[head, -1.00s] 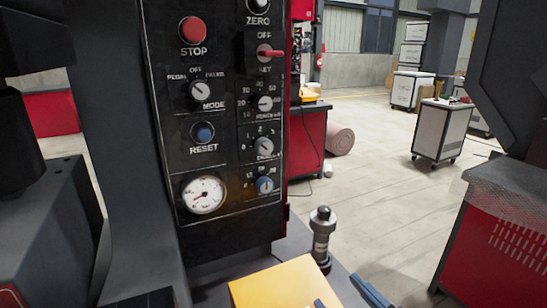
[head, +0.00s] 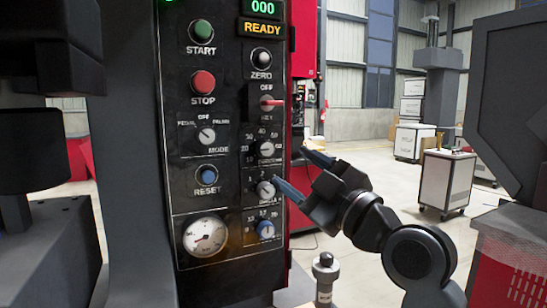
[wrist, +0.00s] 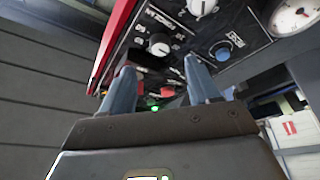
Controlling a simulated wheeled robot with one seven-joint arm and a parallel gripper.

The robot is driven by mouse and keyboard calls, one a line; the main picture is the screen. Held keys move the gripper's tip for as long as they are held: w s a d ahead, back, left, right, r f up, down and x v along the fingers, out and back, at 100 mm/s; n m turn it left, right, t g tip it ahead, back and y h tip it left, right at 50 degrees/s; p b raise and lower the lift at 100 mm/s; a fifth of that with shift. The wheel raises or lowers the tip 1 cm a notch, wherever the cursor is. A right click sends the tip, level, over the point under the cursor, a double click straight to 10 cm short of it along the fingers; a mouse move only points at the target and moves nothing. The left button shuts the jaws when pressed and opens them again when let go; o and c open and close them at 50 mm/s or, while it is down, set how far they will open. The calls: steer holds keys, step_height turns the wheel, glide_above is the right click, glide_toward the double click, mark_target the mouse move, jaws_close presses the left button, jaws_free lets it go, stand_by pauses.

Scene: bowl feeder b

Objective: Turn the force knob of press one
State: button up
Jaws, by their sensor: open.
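The force knob (head: 266,149) is a small grey dial with a number scale on the black control panel (head: 232,213), in the right column below the red key lever (head: 273,102). In the wrist view, the force knob (wrist: 159,45) shows upside down, beyond and between the two blue-grey fingers. My gripper (head: 290,165) is open and empty, just right of the panel, at about the height between the force knob and the dial below it. No finger visibly touches the force knob. The same gripper shows in the wrist view (wrist: 157,64).
The reset button (head: 206,176), mode knob (head: 207,136) and gauge (head: 205,235) are to the left. The display (head: 263,28) reads READY. Open floor lies right, before a white cart (head: 445,180).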

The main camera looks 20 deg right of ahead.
mark_target(268, 151)
steer(key=p+x, duration=0.1)
steer(key=x, duration=0.6)
steer(key=shift+w+p, duration=0.3)
steer(key=c, duration=1)
steer(key=shift+a, duration=0.1)
steer(key=shift+c, duration=0.2)
